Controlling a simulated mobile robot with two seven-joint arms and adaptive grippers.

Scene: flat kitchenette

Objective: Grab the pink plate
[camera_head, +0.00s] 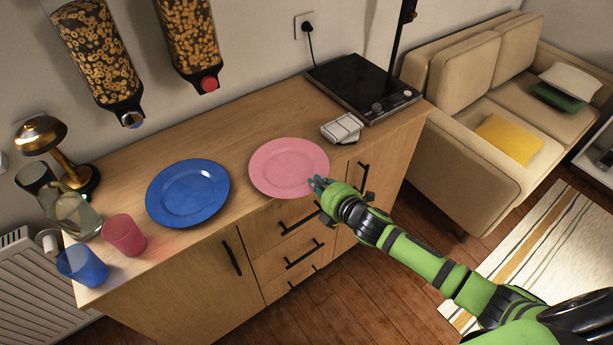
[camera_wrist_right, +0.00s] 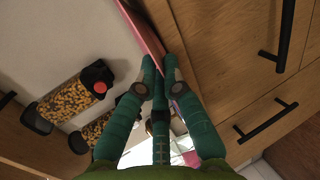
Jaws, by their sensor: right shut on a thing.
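The pink plate (camera_head: 288,165) lies on the wooden counter near its front edge, to the right of the blue plate (camera_head: 188,192). My right gripper (camera_head: 318,184) is at the plate's front right rim, with its fingers shut on that rim. In the right wrist view the pink plate (camera_wrist_right: 142,27) shows edge-on between the green fingers (camera_wrist_right: 160,68). The plate looks flat and level with the counter; whether it touches the counter at the gripped side I cannot tell. My left gripper is not in view.
A pink cup (camera_head: 124,235), a blue cup (camera_head: 82,266), a glass jug (camera_head: 74,212) and a lamp (camera_head: 60,150) stand at the counter's left end. A small light-coloured item (camera_head: 342,128) and a black hob (camera_head: 362,86) are at the right. Cereal dispensers (camera_head: 97,55) hang above.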

